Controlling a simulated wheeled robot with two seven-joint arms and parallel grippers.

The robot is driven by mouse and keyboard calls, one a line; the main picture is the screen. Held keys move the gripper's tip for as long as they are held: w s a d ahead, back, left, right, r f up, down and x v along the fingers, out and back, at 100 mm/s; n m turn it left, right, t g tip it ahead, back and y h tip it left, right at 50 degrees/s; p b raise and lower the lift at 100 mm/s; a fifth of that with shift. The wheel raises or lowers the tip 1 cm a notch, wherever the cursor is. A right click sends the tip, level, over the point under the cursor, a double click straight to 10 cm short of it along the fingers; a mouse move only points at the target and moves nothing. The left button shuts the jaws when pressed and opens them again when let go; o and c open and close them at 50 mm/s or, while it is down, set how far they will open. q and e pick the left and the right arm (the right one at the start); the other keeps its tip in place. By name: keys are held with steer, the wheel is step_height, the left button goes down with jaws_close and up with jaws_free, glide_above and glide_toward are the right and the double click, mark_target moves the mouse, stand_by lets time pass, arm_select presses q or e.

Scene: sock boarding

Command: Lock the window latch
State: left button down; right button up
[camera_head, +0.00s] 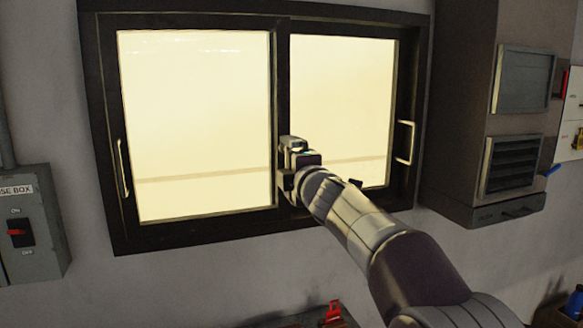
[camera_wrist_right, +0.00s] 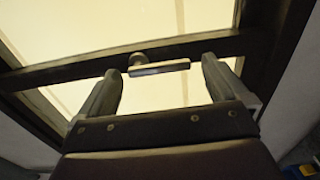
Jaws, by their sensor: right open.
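The dark-framed sliding window (camera_head: 98,130) has two bright panes and a vertical middle stile (camera_head: 282,90). My right gripper (camera_head: 290,165) is at this stile, a little below mid-height, and hides the latch in the head view. In the right wrist view, the window latch (camera_wrist_right: 160,69) is a small metal bar with a round pivot at its left end, lying roughly along the dark stile. The open fingers of my right gripper (camera_wrist_right: 160,67) are on either side of the latch, with gaps visible. I cannot tell whether either finger touches it. My left gripper is not in view.
Pull handles are on the window's left side (camera_head: 123,168) and right side (camera_head: 405,142). A grey fuse box (camera_head: 38,240) hangs at left. A large vented cabinet (camera_head: 470,120) projects from the wall just right of the window. A red object (camera_head: 333,312) sits below.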

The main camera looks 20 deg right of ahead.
steer(key=s+b, duration=0.1)
steer(key=s, duration=1.1)
steer(key=shift+s+d, duration=0.2)
steer(key=shift+s, duration=0.1)
